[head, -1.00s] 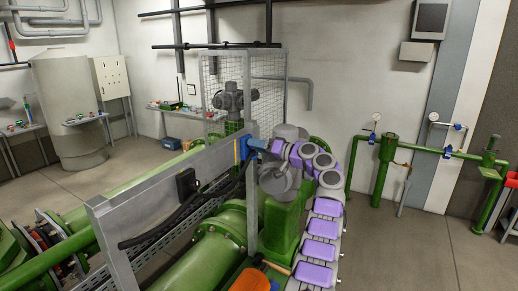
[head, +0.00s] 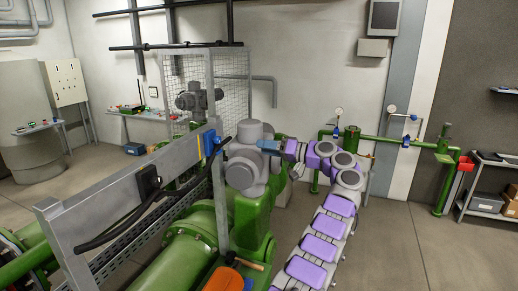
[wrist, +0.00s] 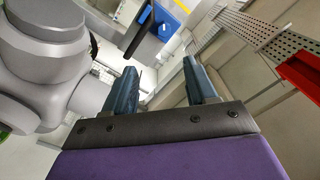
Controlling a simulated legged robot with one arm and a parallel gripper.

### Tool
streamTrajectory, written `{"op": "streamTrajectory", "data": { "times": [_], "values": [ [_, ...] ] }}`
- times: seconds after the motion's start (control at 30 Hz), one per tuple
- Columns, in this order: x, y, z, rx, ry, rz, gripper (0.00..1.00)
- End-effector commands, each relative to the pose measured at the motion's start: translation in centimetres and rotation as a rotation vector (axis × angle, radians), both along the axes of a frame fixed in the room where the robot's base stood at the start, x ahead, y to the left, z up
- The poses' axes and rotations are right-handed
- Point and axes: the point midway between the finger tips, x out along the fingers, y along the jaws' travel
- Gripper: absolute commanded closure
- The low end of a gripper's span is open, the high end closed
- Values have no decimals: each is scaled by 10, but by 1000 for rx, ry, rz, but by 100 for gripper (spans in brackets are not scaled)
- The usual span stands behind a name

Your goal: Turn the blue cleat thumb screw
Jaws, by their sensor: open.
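The blue cleat (head: 211,142) is on the upright metal plate, at its right end in the head view, with a black cable running by it. In the wrist view, the blue cleat (wrist: 170,22) is at the top centre, beyond the fingertips and apart from them. Its thumb screw cannot be made out clearly. My gripper (head: 268,145) is to the right of the cleat in the head view, by the grey valve body. In the wrist view, my gripper (wrist: 160,72) is open, with nothing between its fingers.
The rounded grey valve body (head: 248,160) stands between cleat and gripper in the head view; it fills the left of the wrist view (wrist: 45,70). A perforated metal tray (wrist: 262,35) and a red part (wrist: 300,75) are at the right. Open floor (head: 400,245) lies to the right.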

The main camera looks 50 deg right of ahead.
Motion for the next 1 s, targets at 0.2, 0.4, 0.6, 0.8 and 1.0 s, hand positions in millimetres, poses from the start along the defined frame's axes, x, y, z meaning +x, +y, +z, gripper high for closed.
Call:
{"op": "streamTrajectory", "data": {
  "times": [0.2, 0.4, 0.6, 0.8, 1.0],
  "values": [
    [-3, -2, 0, 1, 1, -1, 44],
    [-3, -4, 2, 11, 4, -4, 44],
    [-5, -12, 16, 142, 50, -26, 44],
    [-5, -5, 14, 304, 117, -16, 44],
    [-2, 6, 7, 375, 151, 2, 44]
  ]
}}
